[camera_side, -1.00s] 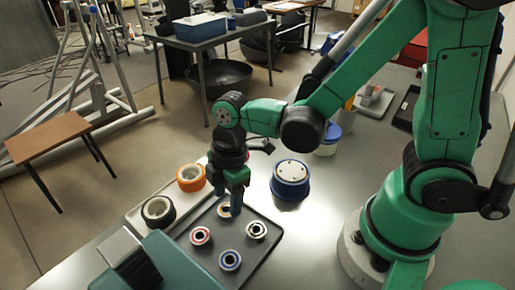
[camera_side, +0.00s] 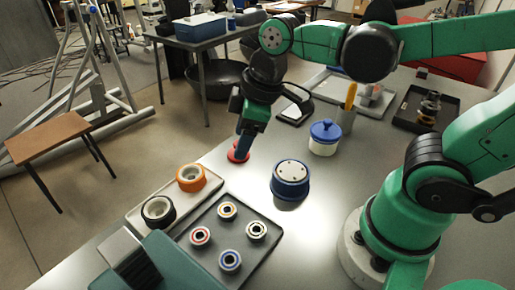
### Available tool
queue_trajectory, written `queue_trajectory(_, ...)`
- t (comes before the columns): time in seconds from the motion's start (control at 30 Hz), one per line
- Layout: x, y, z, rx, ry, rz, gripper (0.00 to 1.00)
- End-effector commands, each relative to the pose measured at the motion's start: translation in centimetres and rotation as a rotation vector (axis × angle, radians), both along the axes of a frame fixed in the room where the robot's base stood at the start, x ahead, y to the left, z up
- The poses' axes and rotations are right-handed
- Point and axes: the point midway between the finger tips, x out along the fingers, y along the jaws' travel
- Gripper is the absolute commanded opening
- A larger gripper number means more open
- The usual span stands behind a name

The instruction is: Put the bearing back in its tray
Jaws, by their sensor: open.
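Several small ring-shaped bearings lie spaced apart in a dark grey tray (camera_side: 228,236) at lower centre. My gripper (camera_side: 242,156) points down, well behind the tray, over a red disc (camera_side: 234,153) on the bench. It is open; no bearing shows in it. Its fingers overlap in this view and hide part of the disc.
An orange ring (camera_side: 191,178) and a black ring (camera_side: 158,211) sit on a light tray at left. A blue round part with a white top (camera_side: 291,172) stands right of my gripper, and a blue-lidded pot (camera_side: 325,137) behind it. A dark bin (camera_side: 425,112) is at back right.

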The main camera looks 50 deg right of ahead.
Motion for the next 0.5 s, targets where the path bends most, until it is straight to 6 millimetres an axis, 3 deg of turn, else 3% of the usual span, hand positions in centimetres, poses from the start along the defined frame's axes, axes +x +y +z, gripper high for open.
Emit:
queue_trajectory(0.1, -0.1, -2.4, 0.1, 0.096, -0.138, -0.349, 0.57)
queue_trajectory(0.2, -0.1, -3.6, 0.2, 0.174, -0.222, -0.545, 0.57)
queue_trajectory(0.3, 0.0, -4.2, 0.3, 0.216, -0.265, -0.638, 0.57)
queue_trajectory(0.5, 0.0, -4.2, 0.3, 0.226, -0.271, -0.655, 0.57)
